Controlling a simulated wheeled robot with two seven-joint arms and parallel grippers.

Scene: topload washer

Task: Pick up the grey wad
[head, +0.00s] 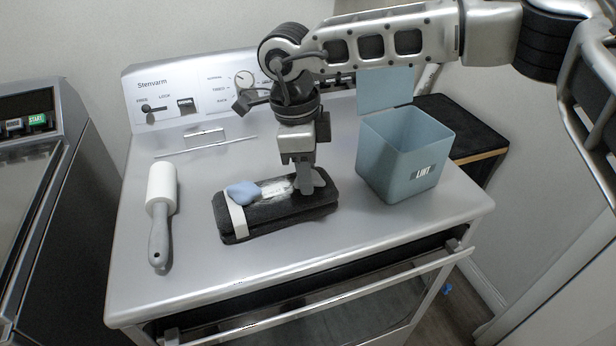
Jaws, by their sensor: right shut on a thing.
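My right gripper (305,188) points straight down over the right part of a black padded holder (285,212) on the appliance top. It is shut on the grey wad (317,179), which is mostly hidden by the fingers; only a small grey part shows beside them. The fingertips are low, at the holder's top face; I cannot tell whether the wad still touches it. A blue-grey wad (243,192) lies at the holder's left end, apart from the gripper. A whitish strip (275,188) lies between them. My left gripper is not in view.
A blue bin marked LINT (408,168) stands open at the right, its lid (385,90) raised behind. A lint roller (161,205) lies at the left. The control panel (200,85) rises behind. The front of the top (270,270) is clear.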

